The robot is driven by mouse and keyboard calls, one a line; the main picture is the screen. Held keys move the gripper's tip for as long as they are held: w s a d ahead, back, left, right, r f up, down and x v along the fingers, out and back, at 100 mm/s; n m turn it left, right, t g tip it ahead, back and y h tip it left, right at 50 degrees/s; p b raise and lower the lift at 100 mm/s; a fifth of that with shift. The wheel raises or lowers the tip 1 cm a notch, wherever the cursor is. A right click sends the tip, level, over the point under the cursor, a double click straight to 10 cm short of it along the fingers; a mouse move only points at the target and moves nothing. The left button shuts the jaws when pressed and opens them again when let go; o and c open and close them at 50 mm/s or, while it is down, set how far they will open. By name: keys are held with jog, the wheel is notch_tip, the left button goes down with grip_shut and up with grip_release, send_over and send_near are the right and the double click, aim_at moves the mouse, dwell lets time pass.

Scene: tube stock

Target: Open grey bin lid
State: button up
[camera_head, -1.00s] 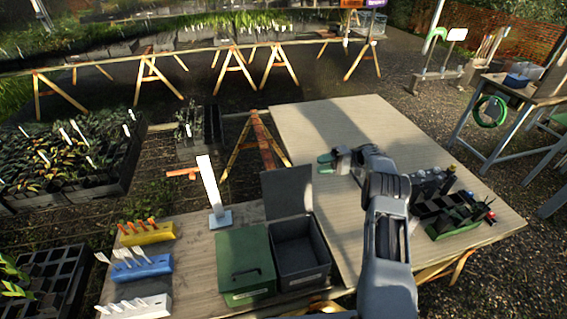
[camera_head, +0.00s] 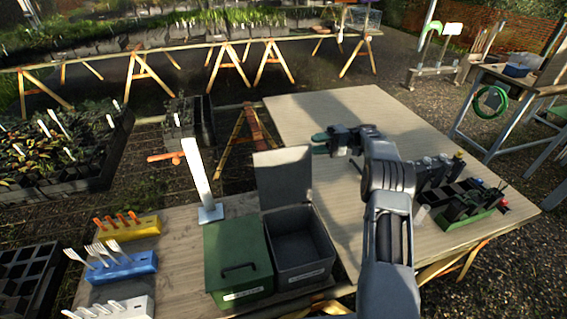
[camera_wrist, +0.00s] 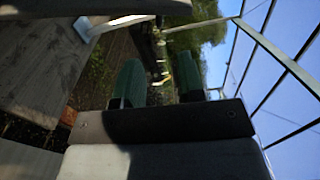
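The grey bin (camera_head: 304,272) stands open on the near table, and its dark inside shows. Its grey lid (camera_head: 283,178) stands raised at the bin's back edge, close to upright. The green bin (camera_head: 240,262) beside it on the left has its lid down, with a dark handle on top. My gripper (camera_head: 319,143) is above the table beyond and to the right of the raised lid, apart from it in the head view. Its green fingers are spread with nothing visible between them, as the wrist view also shows (camera_wrist: 160,85).
A white upright post (camera_head: 197,178) stands behind the green bin. Yellow, blue and white holders (camera_head: 122,267) sit at the left. A black rack (camera_head: 467,205) with bottles is right of my arm. The far tabletop (camera_head: 330,105) is clear.

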aim_at(283, 152)
jog(key=a+b, duration=0.1)
jog(key=b, duration=0.1)
jog(key=a+b, duration=0.1)
jog(key=b, duration=0.1)
jog(key=s+a+b, duration=0.1)
jog(key=b, duration=0.1)
jog(key=shift+f+b, duration=0.4)
jog(key=a, duration=0.2)
jog(key=s+a, duration=0.1)
jog(key=a, duration=0.1)
jog(key=a+r+p, duration=0.1)
jog(key=a, duration=0.1)
jog(key=shift+s+a, duration=0.15)
jog(key=shift+a, duration=0.2)
jog(key=shift+s+a+f, duration=0.1)
jog(key=shift+s+a, duration=0.05)
jog(key=shift+a, duration=0.7)
jog(key=shift+f, duration=0.1)
grip_shut()
